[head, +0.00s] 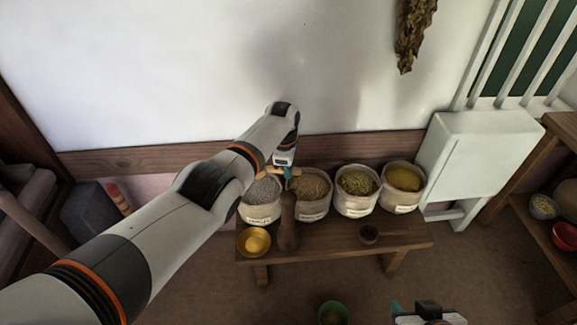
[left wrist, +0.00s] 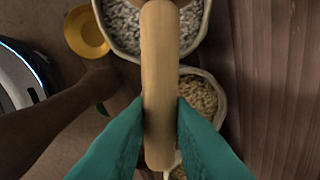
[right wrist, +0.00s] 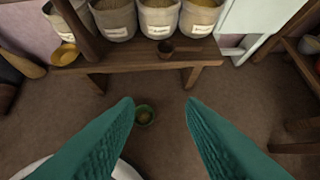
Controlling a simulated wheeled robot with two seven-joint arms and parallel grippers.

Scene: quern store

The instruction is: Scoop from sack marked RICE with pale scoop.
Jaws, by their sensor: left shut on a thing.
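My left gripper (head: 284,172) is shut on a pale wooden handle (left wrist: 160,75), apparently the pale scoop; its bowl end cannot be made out. The handle lies above the leftmost sack (head: 262,212), which holds grey-white grains, and near the second sack (head: 312,207) with brown grains. Two more sacks, one with tan grains (head: 356,203) and one with yellow grains (head: 402,200), stand to the right. Their labels are too small to read, so I cannot tell which says RICE. My right gripper (right wrist: 159,102) is open and empty, low in front of the bench.
The sacks stand on a wooden bench (head: 335,243). A yellow bowl (head: 253,241), a dark cup-like thing (head: 368,234) and a tall brown wooden piece (head: 288,228) are at its front. A green bowl (head: 333,312) is on the floor. A pale cabinet (head: 474,155) stands right.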

